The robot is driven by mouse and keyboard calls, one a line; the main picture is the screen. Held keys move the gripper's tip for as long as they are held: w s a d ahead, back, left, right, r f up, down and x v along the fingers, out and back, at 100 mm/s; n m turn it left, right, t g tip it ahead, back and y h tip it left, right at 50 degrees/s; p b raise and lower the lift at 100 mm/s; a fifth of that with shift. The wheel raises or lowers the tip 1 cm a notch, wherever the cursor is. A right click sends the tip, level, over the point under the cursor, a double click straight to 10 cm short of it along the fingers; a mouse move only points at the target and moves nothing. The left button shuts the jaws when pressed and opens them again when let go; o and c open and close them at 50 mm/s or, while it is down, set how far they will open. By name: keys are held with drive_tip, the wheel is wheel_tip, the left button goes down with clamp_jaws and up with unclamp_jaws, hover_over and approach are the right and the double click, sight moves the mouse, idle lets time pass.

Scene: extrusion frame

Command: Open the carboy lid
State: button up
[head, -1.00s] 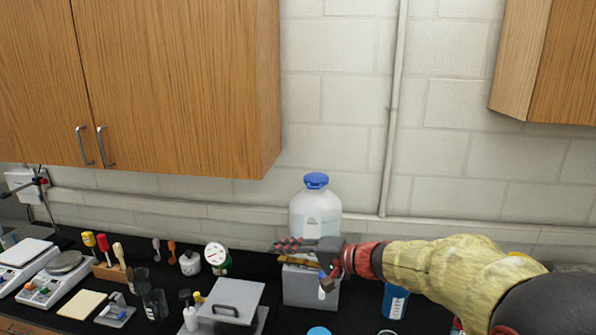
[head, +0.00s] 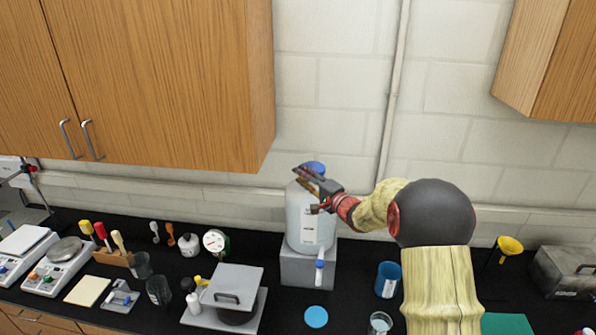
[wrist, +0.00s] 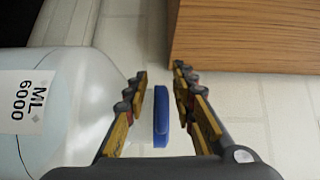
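The clear plastic carboy (head: 302,225) stands upright on a grey block (head: 307,266) at the back of the bench. Its blue lid (head: 314,167) is on top, partly hidden behind my gripper (head: 308,180), which is raised to the lid's height. In the wrist view the carboy (wrist: 75,120) lies sideways at the left. The blue lid (wrist: 161,115) shows edge-on between the open fingers of my gripper (wrist: 160,78), with a gap on each side. I see no finger touching it, and cannot tell how deep it sits between them.
A wooden wall cabinet (head: 175,80) hangs above left and shows close by in the wrist view (wrist: 240,35). A lidded grey box (head: 232,290), a blue disc (head: 316,317) and a blue cup (head: 388,279) stand or lie on the black bench.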

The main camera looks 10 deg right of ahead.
drive_tip(key=shift+p+x, duration=0.3)
drive_tip(key=shift+x, duration=0.9)
drive_tip(key=shift+r, duration=0.1)
drive_tip(key=shift+c, duration=0.8)
drive_tip(key=c, duration=0.5)
clamp_jaws()
